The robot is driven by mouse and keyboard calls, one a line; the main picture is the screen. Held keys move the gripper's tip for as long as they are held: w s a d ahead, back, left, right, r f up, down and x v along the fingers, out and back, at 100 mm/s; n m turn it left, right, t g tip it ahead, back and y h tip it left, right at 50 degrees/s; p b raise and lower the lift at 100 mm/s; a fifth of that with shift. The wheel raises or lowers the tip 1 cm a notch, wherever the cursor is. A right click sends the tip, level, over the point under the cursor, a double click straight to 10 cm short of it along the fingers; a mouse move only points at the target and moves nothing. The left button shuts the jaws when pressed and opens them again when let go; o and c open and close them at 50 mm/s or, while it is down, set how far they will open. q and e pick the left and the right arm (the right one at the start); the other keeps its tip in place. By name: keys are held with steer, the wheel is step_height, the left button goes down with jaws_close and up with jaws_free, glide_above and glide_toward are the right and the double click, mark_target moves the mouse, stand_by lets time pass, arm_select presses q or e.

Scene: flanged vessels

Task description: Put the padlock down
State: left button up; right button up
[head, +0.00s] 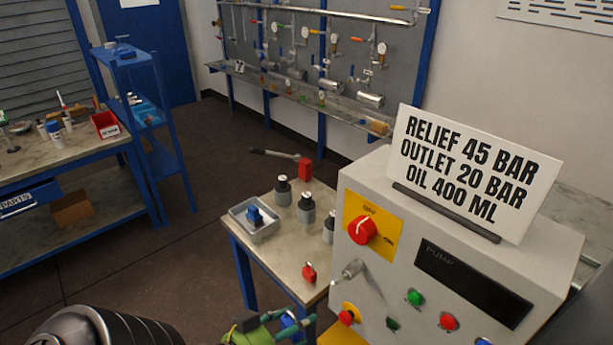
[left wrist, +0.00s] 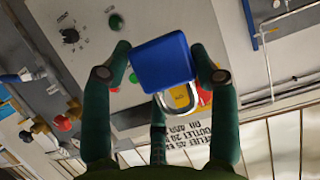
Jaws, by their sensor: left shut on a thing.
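In the head view my left gripper (head: 268,330) is at the bottom edge, in front of the small table and left of the pump box. Only a bit of blue shows by its fingers there. My right gripper is not in view.
The pump box (head: 440,250) stands close on the right, with protruding knobs. The table's front left is bare.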

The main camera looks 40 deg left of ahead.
arm_select(q)
steer(key=w+d+f+m+h+b, duration=0.35)
steer(key=w+b, duration=0.25)
steer(key=w, duration=0.2)
steer(key=w+d+r+m+g+h+b, duration=0.1)
steer(key=d+r+m+g+h+b, duration=0.2)
steer(key=d+r+m+g+h, duration=0.2)
steer(key=shift+w+d+m+g+h+b, duration=0.15)
steer(key=shift+w+m+g+h+b, duration=0.15)
steer(key=shift+m+h, duration=0.55)
